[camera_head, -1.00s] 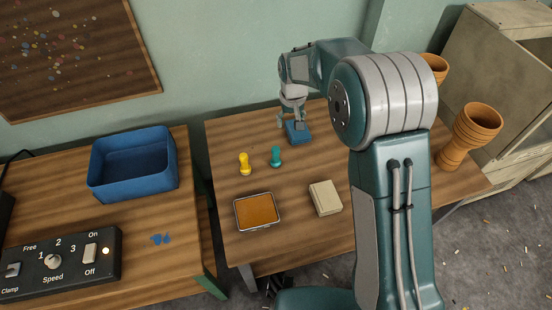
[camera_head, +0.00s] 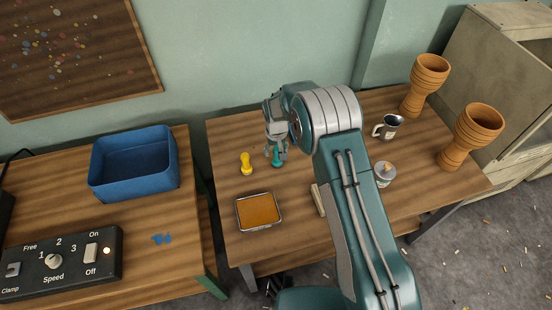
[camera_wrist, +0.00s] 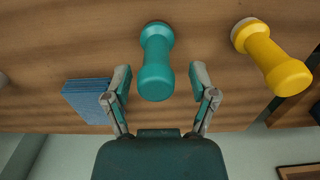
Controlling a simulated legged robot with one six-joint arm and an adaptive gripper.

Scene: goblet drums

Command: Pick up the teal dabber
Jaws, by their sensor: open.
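The teal dabber (camera_head: 278,160) stands upright on the middle table, partly hidden by my gripper in the head view. In the wrist view the teal dabber (camera_wrist: 156,62) lies between and just ahead of my open fingertips. My gripper (camera_wrist: 160,82) is open, with one finger on each side of the dabber's near end and gaps on both sides. In the head view my gripper (camera_head: 275,150) is at the dabber, above the table. A yellow dabber (camera_head: 246,164) stands to its left; it also shows at the right of the wrist view (camera_wrist: 272,56).
An orange pad in a metal tray (camera_head: 259,211) lies at the front of the table. A blue block (camera_wrist: 88,99) is near my gripper. A pale block (camera_head: 318,200) is partly behind my arm. A mug (camera_head: 388,127), a tin (camera_head: 384,174) and goblet drums (camera_head: 471,135) stand right.

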